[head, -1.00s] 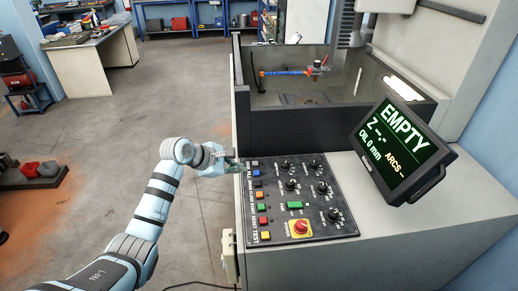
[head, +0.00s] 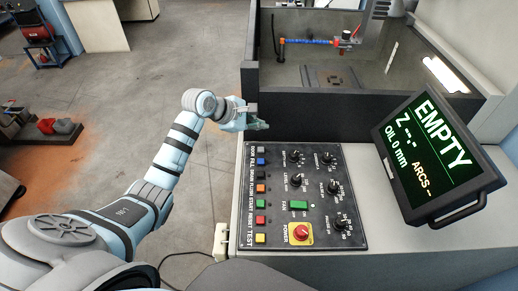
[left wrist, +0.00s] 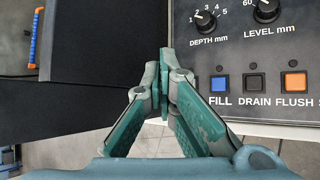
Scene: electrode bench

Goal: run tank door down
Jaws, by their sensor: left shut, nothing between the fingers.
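The tank's dark front panel (head: 345,116), which I take for the door, stands above the bench top in the head view. The tank's inside shows behind it. My left gripper (head: 264,124) is shut and empty, near the panel's left end and just beyond the control panel (head: 278,212). Whether it touches anything is unclear. In the left wrist view the closed fingertips (left wrist: 164,62) are beside the control panel's edge, left of the blue FILL button (left wrist: 220,83). A grey button (head: 261,150) tops the button column; its label is not readable. My right gripper is not in view.
The screen (head: 436,155) on the right reads EMPTY and OIL 0 mm. A red and yellow POWER knob (head: 300,233) and several dials are on the control panel. A blue rod with a red fitting (head: 345,40) is inside the tank.

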